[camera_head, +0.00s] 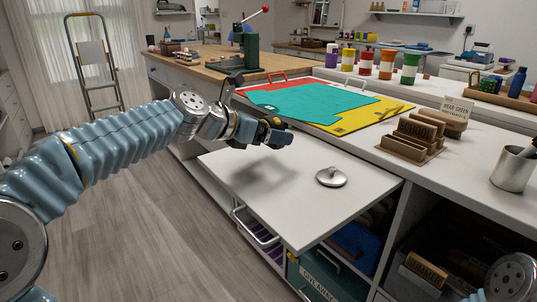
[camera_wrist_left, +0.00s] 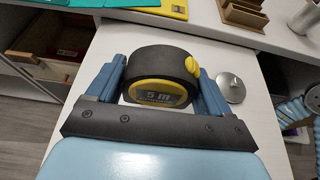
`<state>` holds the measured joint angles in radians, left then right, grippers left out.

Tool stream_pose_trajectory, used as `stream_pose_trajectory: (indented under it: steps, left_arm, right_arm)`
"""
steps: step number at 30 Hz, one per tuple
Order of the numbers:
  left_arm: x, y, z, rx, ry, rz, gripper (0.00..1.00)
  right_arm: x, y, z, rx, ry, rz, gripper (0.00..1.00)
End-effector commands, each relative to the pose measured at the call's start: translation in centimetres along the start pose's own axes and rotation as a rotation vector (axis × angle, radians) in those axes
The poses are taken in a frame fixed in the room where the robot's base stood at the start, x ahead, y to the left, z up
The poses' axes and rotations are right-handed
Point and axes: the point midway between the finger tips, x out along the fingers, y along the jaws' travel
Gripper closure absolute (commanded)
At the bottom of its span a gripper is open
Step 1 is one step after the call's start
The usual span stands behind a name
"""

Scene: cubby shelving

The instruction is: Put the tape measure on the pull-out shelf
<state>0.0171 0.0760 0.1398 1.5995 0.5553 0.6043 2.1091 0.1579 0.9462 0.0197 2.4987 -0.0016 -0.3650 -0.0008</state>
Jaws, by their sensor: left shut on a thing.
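The tape measure is black and yellow with a "5 m" label. My left gripper (camera_wrist_left: 160,92) is shut on the tape measure (camera_wrist_left: 161,72), one finger on each side of it. In the head view the left gripper (camera_head: 279,134) holds the tape measure, mostly hidden by the gripper, above the white pull-out shelf (camera_head: 300,207). A shadow lies on the shelf below, so the gripper appears raised above it. The pull-out shelf also shows in the left wrist view (camera_wrist_left: 250,128). My right gripper is not in view; only part of my right arm shows at the lower right.
A round metal lid with a knob (camera_head: 331,177) lies on the shelf's right part. The shelf's left and front areas are clear. The counter behind bears coloured mats (camera_head: 310,102), a wooden card rack (camera_head: 413,138) and a metal cup (camera_head: 512,168). Open cubbies with bins (camera_head: 328,277) lie below.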

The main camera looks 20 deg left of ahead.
Motion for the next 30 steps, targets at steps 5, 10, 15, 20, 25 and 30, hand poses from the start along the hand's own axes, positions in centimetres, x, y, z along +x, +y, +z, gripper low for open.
stream_pose_trajectory:
  steps: [5, 10, 15, 20, 25, 30]
  left_arm:
    - [0.8, 1.1, -1.2, 0.0, -0.001, 0.001, 0.6]
    - [1.9, 1.3, -3.7, 0.001, -0.001, 0.0, 0.6]
    - [2.0, 1.3, -4.0, 0.002, -0.003, 0.0, 0.6]
    - [2.0, 1.3, -4.0, 0.002, -0.003, 0.0, 0.6]
    - [2.1, 1.3, -4.2, 0.002, -0.001, 0.0, 0.07]
    - [2.1, 1.3, -4.2, 0.002, -0.001, 0.0, 0.0]
  right_arm:
    - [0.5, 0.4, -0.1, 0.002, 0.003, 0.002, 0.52]
    - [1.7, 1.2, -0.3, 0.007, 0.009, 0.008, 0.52]
    - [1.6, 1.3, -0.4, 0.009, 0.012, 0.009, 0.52]
    - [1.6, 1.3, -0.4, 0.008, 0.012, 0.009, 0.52]
    - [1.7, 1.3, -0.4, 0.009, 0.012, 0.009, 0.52]
    - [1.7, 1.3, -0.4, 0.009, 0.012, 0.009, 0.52]
